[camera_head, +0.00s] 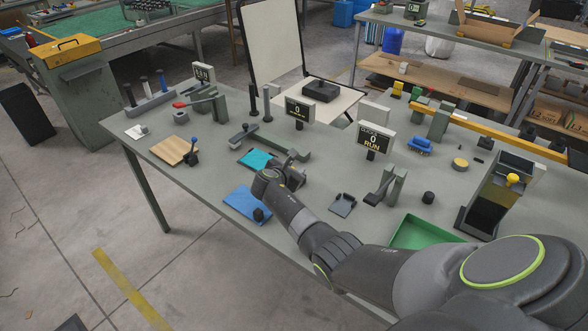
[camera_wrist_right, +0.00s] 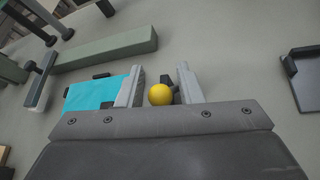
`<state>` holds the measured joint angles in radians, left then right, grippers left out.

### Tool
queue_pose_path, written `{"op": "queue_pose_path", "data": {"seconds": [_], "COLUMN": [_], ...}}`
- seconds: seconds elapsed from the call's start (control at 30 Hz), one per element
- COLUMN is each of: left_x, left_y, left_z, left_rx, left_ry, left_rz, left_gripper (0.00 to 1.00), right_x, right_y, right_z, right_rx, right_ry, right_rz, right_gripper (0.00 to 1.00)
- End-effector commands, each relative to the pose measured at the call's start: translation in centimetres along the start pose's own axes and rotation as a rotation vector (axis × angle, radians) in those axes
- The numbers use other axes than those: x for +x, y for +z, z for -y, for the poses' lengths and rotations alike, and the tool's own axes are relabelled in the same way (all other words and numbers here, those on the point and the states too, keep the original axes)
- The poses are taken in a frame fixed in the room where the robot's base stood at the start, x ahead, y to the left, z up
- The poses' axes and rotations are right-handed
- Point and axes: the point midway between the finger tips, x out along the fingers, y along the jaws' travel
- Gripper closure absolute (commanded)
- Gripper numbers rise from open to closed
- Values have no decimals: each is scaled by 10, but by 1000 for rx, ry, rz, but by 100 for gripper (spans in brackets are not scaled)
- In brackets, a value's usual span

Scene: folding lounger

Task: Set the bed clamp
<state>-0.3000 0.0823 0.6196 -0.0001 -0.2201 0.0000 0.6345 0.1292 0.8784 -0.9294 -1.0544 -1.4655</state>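In the right wrist view, a yellow ball knob (camera_wrist_right: 160,95) with a dark part behind it sits between the two fingers of my right gripper (camera_wrist_right: 160,78). Narrow gaps show on both sides of the ball, so the fingers look open around it. A cyan plate (camera_wrist_right: 97,93) lies just left of the fingers. In the head view my right gripper (camera_head: 292,160) is low over the table beside the cyan plate (camera_head: 257,159) and hides the knob. Which part is the bed clamp is not clear. My left gripper is not in view.
A grey-green bar (camera_head: 282,143) lies behind the gripper, with a display (camera_head: 298,110) beyond it. A blue plate (camera_head: 244,205) lies left of my arm. A dark holder (camera_head: 342,205), a lever stand (camera_head: 393,187) and a green tray (camera_head: 418,233) are to the right.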

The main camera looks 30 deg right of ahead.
Motion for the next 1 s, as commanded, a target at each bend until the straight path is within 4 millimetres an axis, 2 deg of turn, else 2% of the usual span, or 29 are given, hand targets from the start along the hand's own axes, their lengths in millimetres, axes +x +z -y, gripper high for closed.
{"op": "queue_pose_path", "data": {"seconds": [0.33,0.47,0.67,1.0], "left_x": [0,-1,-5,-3], "left_y": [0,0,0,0], "left_z": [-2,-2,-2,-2], "left_rx": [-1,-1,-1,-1], "left_ry": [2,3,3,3], "left_rz": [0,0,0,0], "left_gripper": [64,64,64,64], "right_x": [-1,-7,-31,-89], "right_y": [-1,-1,-1,-2], "right_z": [0,0,0,0], "right_rx": [0,1,2,4], "right_ry": [-1,0,1,1], "right_rz": [-2,-3,-4,-5], "right_gripper": [59,59,59,59]}}
